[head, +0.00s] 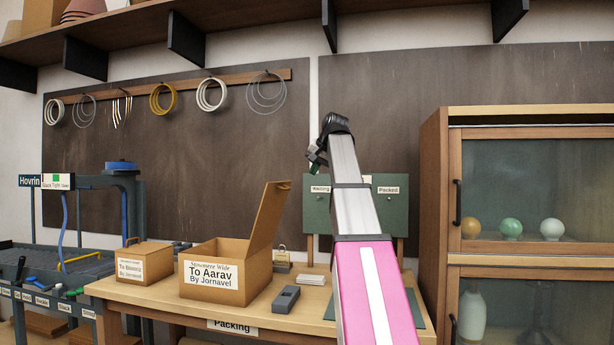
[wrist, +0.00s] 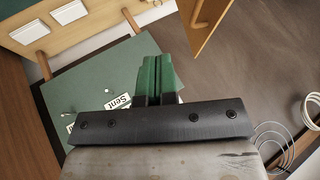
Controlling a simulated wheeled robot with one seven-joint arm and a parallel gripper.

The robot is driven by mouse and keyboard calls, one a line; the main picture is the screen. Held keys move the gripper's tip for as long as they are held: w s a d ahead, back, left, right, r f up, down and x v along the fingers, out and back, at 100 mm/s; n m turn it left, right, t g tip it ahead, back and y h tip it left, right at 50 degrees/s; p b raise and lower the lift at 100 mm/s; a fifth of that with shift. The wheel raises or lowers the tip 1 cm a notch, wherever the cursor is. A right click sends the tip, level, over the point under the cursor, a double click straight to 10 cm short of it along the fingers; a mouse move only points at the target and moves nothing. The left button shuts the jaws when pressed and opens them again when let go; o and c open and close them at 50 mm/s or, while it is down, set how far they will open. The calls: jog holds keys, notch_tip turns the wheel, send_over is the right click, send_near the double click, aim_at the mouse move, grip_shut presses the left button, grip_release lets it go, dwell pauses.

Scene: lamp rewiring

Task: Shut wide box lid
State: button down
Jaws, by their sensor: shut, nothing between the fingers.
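The wide box (head: 212,288), tan cardboard with a label reading "Stonemere Wide To Aarav By Jornavel", stands on the packing table in the head view. Its lid (head: 269,216) is open, standing up steeply from the right side and leaning a little outward. My gripper (head: 316,158) is above and to the right of the lid, apart from it, in front of the green board. In the wrist view my gripper's green fingers (wrist: 157,75) are shut and empty. A tan panel (wrist: 212,22) at the top there appears to be the lid; the box body is not clearly visible.
A smaller closed box (head: 144,264) stands left of the wide box. A grey block (head: 286,299) and a padlock-like item (head: 282,258) are near its right side. The green board (head: 316,213) stands behind my arm. A glass-door cabinet (head: 530,200) is at the right.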

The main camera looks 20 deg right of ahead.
jog(key=w+a+f, duration=0.5)
jog(key=w+f, duration=0.1)
jog(key=w, duration=0.1)
jog(key=shift+f, duration=0.15)
jog(key=shift+w+a, duration=0.1)
dwell(0.3)
